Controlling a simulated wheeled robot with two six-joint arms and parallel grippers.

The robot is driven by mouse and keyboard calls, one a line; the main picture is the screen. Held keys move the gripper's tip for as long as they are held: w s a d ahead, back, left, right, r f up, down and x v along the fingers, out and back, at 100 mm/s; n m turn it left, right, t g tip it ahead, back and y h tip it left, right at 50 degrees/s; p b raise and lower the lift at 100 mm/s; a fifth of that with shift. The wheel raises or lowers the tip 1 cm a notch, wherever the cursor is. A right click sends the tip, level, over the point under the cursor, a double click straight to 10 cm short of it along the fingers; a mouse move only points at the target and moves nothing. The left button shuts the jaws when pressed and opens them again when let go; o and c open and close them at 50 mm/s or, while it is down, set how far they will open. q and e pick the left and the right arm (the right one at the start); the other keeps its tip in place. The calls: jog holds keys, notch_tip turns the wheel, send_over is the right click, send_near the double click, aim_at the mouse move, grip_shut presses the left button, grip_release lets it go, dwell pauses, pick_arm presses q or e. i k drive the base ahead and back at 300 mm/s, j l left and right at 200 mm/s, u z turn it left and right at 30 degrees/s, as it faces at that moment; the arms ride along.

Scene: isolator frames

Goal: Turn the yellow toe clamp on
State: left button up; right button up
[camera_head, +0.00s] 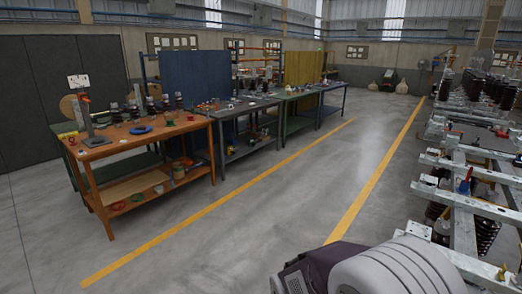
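Neither of my grippers shows in the head view. At the right, metal isolator frames (459,200) with white-grey beams stand on the floor. A small yellow piece (501,273) shows at the lower right beside the nearest frame; it is too small to tell whether it is the yellow toe clamp or how it is set. A small red and blue item (465,181) stands on a beam of the nearest frame. Dark ribbed insulators (487,234) hang under that frame.
An orange workbench (150,145) with tools stands at the left. A grey-topped bench (245,109) and more benches continue behind it. Blue (195,75) and yellow (305,67) panels stand behind them. The grey floor (285,185) between yellow lines is clear.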

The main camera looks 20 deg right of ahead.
aim_at(504, 269)
jog(key=i+l+z, duration=0.3)
jog(key=z, duration=0.15)
jog(key=i+l+z, duration=0.1)
jog(key=i+z, duration=0.8)
jog(key=i+j+z, duration=0.15)
jog(key=i+z, duration=0.3)
jog(key=i+j+z, duration=0.25)
jog(key=z, duration=0.15)
jog(key=i+l+z, duration=0.15)
jog(key=i+z, duration=0.2)
jog(key=i, duration=0.2)
jog(key=i+z, duration=0.35)
jog(key=i, duration=0.25)
